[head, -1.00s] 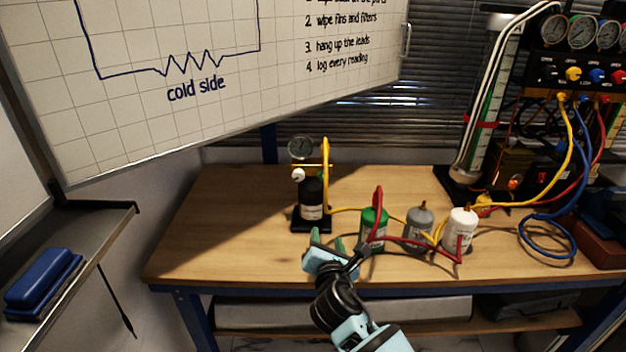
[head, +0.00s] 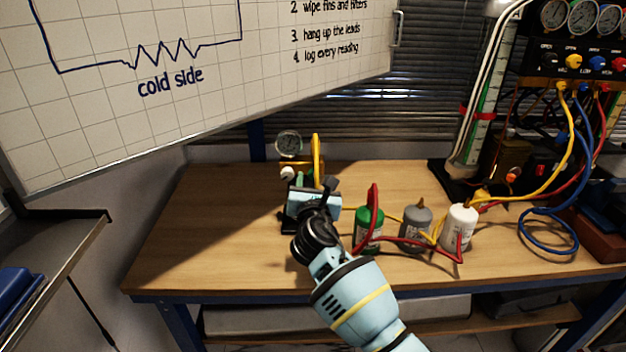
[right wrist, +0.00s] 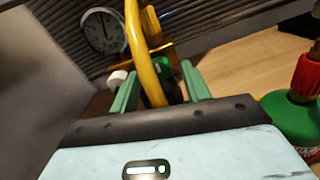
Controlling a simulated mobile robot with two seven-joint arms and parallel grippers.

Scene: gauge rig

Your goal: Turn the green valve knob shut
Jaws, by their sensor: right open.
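In the right wrist view, a green rounded part (right wrist: 162,70), which looks like the valve knob, shows partly behind a yellow hose (right wrist: 137,50). The teal fingers of my right gripper (right wrist: 158,84) are apart, with the hose and the green part showing between them. In the head view my right gripper (head: 314,186) is in front of the small gauge stand and hides most of its black bottle. I cannot tell whether the fingers touch the knob. My left gripper is out of view.
The gauge (head: 289,143) and a white knob (head: 287,174) are at the stand. A green bottle (head: 368,231) with a red hose, a grey bottle (head: 416,228) and a white bottle (head: 459,231) stand to the right. The wooden bench (head: 200,235) is clear at left.

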